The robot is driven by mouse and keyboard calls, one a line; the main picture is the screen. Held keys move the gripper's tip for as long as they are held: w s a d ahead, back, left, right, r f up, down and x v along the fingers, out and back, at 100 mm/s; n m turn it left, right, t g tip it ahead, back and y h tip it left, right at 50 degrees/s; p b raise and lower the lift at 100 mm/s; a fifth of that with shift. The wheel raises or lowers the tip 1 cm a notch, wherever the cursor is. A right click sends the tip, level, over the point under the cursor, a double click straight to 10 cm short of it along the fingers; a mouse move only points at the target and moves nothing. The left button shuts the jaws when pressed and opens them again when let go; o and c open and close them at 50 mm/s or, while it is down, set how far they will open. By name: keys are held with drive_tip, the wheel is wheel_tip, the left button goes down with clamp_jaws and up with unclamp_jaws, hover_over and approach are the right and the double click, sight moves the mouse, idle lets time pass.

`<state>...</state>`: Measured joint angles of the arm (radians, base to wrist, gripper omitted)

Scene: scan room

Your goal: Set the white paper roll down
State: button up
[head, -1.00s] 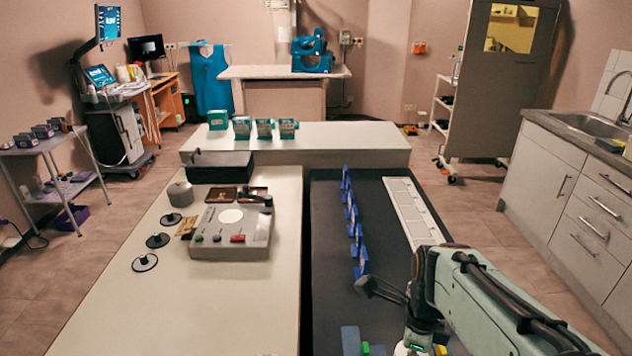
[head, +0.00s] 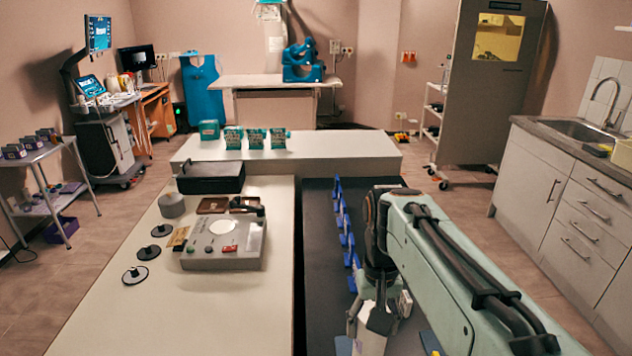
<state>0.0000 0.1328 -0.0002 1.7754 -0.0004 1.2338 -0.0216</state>
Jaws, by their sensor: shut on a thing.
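My gripper (head: 373,318) is low over the dark right-hand table in the head view, near the bottom edge. It is shut on a pale thing that appears to be the white paper roll (head: 369,343). The roll's lower end is cut off by the picture edge, so I cannot tell whether it touches the table. My arm comes in from the lower right and hides much of the table's right side.
Blue upright holders (head: 346,238) stand in a row on the dark table (head: 321,290), just left of my arm. A grey control box (head: 222,247) and a black case (head: 211,178) sit on the pale left table (head: 200,318). Green-and-white boxes (head: 256,138) stand on the back counter.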

sight(376, 340)
drive_tip(key=shift+w+n, duration=0.25)
drive_tip(key=shift+n, duration=0.15)
drive_tip(key=f, duration=0.1)
drive_tip(key=f+n, duration=0.1)
drive_tip(key=s+f+n, duration=0.1)
drive_tip(key=shift+d+f, duration=0.1)
drive_tip(key=shift+d, duration=0.3)
drive_tip(key=s+d+f, duration=0.7)
drive_tip(key=s+d, duration=0.2)
drive_tip(key=s, duration=0.2)
drive_tip(key=shift+m, duration=0.4)
drive_tip(key=shift+w+d+f, duration=0.9)
drive_tip(key=shift+w+f, duration=1.2)
drive_tip(key=shift+w, duration=0.1)
drive_tip(key=shift+w+d+f, duration=0.95)
drive_tip(key=shift+w+f, duration=1.15)
drive_tip(key=shift+w, duration=0.05)
drive_tip(key=shift+w+d+f, duration=0.9)
drive_tip(key=shift+w+f, duration=1.2)
drive_tip(key=shift+w, duration=0.1)
drive_tip(key=shift+f, duration=0.1)
